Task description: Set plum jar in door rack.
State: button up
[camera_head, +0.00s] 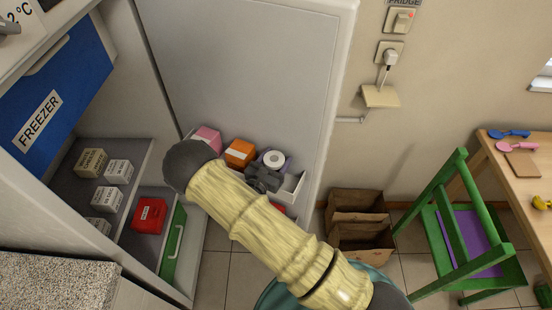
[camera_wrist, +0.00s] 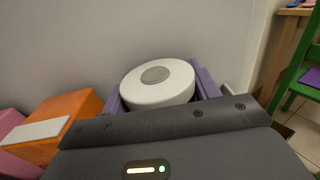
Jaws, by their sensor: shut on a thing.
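The plum jar shows as a round white lid with a grey centre (camera_head: 273,158); the lid also fills the middle of the wrist view (camera_wrist: 158,82). Purple shows at both sides of the lid; I cannot tell whether this is jar or fingers. My dark gripper (camera_head: 266,173) is shut on the jar, at the right part of the door rack (camera_head: 301,187). The white rack is on the inside of the open fridge door. My gripper hides the jar's lower part, so I cannot tell whether it touches the rack floor.
A pink box (camera_head: 208,137) and an orange box (camera_head: 240,152) stand left of the jar in the rack. The fridge shelves (camera_head: 132,165) hold several small cartons and a red box (camera_head: 149,215). Brown paper bags (camera_head: 357,205) and a green chair (camera_head: 452,225) stand to the right.

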jog(key=shift+r, duration=0.1)
jog(key=o, duration=1.5)
jog(key=b+v, duration=0.2)
jog(key=v, duration=1.5)
jog(key=shift+s, duration=0.2)
